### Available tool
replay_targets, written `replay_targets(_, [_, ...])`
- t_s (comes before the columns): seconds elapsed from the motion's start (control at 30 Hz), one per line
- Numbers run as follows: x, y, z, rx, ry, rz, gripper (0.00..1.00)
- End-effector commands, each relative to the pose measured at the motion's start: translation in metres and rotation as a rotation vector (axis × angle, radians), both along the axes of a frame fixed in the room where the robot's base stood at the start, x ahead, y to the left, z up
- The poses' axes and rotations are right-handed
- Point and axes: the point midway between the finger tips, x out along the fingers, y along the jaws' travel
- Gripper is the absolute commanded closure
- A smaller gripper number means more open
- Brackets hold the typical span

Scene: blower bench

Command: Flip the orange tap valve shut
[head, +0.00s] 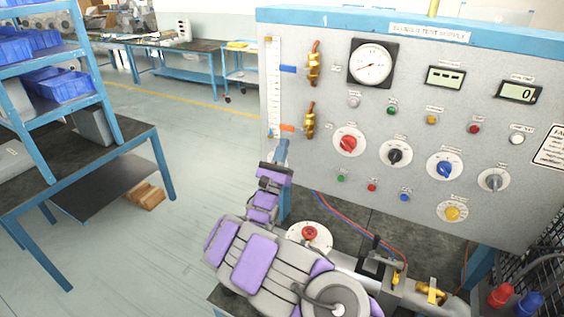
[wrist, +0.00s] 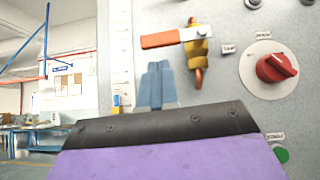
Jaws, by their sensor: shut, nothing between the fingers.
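The orange tap valve shows at the panel's left edge in the head view, with its orange lever (head: 288,127) pointing left from an upright brass body (head: 309,122). In the wrist view the lever (wrist: 160,39) lies nearly level, joined to the brass body (wrist: 197,50) by a light metal strip. My gripper (head: 283,145) is shut and empty, with its fingers pointing up. In the wrist view the fingertips (wrist: 157,68) sit just below the lever. A small gap seems to show between them; depth is hard to judge.
Above is a similar brass valve with a blue lever (head: 288,69). A white scale strip (head: 273,85) runs beside both. A red knob (head: 348,143) is to the right. Blue-framed shelving (head: 75,150) stands at left; the floor between is mostly clear.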

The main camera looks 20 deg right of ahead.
Motion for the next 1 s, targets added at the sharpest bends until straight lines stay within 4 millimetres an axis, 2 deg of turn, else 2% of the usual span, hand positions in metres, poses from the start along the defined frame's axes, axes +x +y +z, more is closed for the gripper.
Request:
replay_targets(0.2, [0.0, -0.002, 0.015, -0.001, -0.002, -0.001, 1.0])
replay_targets(0.67, [0.0, 0.0, 0.017, 0.004, -0.007, -0.001, 1.0])
replay_targets(1.0, [0.003, 0.001, 0.028, 0.097, -0.124, 0.001, 1.0])
